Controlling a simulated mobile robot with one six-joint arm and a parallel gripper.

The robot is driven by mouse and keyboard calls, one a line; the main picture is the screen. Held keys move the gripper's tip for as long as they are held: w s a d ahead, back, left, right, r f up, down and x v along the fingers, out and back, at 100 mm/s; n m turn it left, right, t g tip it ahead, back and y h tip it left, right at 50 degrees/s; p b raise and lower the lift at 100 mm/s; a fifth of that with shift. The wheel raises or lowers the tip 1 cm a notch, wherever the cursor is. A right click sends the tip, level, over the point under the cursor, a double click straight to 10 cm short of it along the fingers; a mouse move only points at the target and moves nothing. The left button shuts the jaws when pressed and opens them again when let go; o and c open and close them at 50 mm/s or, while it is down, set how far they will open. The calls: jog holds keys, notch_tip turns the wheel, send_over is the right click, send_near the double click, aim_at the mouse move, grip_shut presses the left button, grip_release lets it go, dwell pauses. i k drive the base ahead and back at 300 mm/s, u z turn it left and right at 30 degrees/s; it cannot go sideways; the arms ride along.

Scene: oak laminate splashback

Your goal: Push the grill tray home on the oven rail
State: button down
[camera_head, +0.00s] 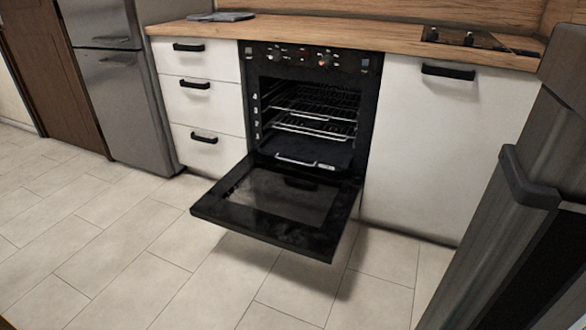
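The oven (309,68) is built in under the counter, and its door (278,205) is folded down flat. Inside are two wire racks, an upper one (318,108) and a lower one (314,129). Below them lies a dark tray (318,153) with a pale bar (296,161) along its front, close to the cavity opening. I cannot tell which of these is the grill tray, or how far each sits along its rail. Numbered level marks show on the left cavity wall. My gripper is not in view.
White drawers (203,98) stand left of the oven and a white cupboard (425,150) right of it. A steel fridge (122,100) is at the left. A grey unit with a dark handle (528,178) stands close at the right. The tiled floor (150,260) before the door is clear.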

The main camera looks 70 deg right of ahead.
aim_at(302, 148)
jog(key=u, duration=0.65)
jog(key=k, duration=0.15)
jog(key=z, duration=1.35)
jog(key=i, duration=0.65)
jog(key=u, duration=0.5)
